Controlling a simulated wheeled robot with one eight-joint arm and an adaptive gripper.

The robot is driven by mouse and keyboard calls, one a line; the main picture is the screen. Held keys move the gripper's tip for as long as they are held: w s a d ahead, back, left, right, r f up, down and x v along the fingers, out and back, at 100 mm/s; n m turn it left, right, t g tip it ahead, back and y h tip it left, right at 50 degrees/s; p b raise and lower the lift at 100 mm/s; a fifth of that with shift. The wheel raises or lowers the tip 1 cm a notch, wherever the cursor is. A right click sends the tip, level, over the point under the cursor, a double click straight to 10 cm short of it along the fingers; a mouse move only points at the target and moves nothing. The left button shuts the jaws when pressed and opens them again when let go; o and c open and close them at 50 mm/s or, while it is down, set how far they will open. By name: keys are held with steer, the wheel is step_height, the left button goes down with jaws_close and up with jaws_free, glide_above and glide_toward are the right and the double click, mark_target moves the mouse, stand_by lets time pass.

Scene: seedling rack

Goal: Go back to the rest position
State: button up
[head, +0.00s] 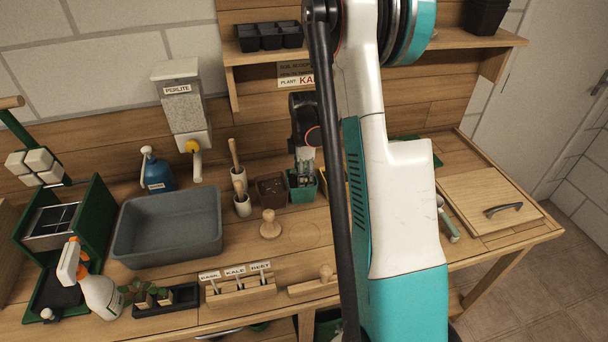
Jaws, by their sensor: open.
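My arm stands large in the right middle of the head view and hides part of the bench. My gripper (305,168) points down at the back of the bench, left of the arm. Its fingers are open, at or just above a green square pot (302,192). I cannot tell whether they touch the pot or what is between them. A brown square pot (270,190) stands just left of the green one.
A grey basin (168,228), a perlite dispenser (183,110) and a spray bottle (98,292) stand to the left. A wooden tamper (270,226) and label holder (240,290) lie nearer. A shelf (450,42) overhangs the back. A wooden lid (488,200) is at right.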

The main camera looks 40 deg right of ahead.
step_height(320, 180, up, 9)
steer(key=p, duration=0.5)
stand_by(0.7)
stand_by(0.8)
